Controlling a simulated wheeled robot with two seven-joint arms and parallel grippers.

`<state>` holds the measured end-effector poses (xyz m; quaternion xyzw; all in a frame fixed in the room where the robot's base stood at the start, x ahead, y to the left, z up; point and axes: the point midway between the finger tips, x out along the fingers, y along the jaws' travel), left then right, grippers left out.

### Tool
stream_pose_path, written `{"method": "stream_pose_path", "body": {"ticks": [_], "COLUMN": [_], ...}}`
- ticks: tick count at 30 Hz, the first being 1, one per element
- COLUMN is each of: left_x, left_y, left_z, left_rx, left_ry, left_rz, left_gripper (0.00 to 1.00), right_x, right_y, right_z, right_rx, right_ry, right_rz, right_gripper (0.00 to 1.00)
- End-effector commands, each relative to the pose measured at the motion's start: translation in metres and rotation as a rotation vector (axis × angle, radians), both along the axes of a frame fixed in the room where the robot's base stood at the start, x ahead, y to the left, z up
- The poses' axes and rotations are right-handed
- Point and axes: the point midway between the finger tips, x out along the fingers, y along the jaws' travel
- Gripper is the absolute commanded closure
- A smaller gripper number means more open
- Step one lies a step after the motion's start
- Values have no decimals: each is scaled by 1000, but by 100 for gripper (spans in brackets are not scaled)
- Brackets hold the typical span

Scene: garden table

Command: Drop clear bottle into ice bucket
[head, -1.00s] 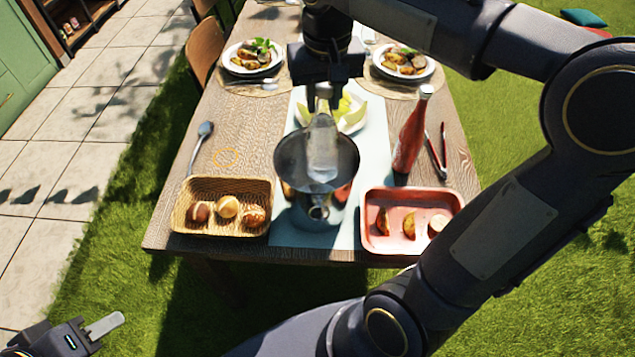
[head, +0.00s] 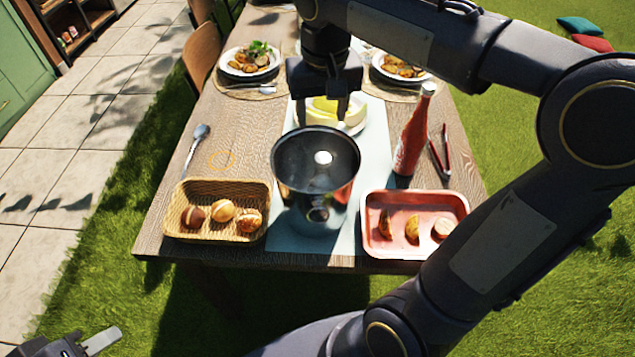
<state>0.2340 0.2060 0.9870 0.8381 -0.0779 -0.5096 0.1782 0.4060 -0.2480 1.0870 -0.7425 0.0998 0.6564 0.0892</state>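The ice bucket (head: 316,190) is a shiny metal pail near the front middle of the table. The clear bottle (head: 322,157) is inside it; only a pale round spot shows there, and the rest is hard to make out. My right gripper (head: 322,115) is above the bucket's far rim, pointing down, with its fingers apart and nothing between them. My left gripper (head: 100,341) is at the bottom left corner, away from the table. Only one finger of it shows clearly.
A bread basket (head: 176,222) stands left of the bucket and a red tray (head: 367,225) with food right of it. A red bottle (head: 412,135) and red tongs (head: 440,150) are at the right. A plate (head: 362,127) of yellow food stands behind the bucket.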

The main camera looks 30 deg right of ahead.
Motion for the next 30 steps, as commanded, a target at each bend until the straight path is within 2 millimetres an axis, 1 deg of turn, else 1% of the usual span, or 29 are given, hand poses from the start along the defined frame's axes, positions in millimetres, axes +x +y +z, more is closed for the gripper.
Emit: {"method": "stream_pose_path", "body": {"ticks": [5,8,15,18,21,24,30], "left_x": [0,0,0,0,0,0,0], "left_y": [0,0,0,0,0,0,0], "left_z": [0,1,7,9,10,10,10], "left_rx": [0,0,0,0,0,0,0], "left_ry": [0,0,0,0,0,0,0], "left_rz": [0,0,0,0,0,0,0], "left_gripper": [64,64,64,64,64,64,64], "right_x": [0,-1,-5,-7,-8,-9,-9], "right_y": [0,0,2,2,2,2,2], "right_z": [-1,7,49,63,72,77,77], "right_rx": [-1,0,1,0,0,0,0], "right_ry": [4,1,-2,-1,0,0,1], "right_rz": [0,0,0,0,0,0,0], "right_gripper": [46,46,46,46,46,46,46]}}
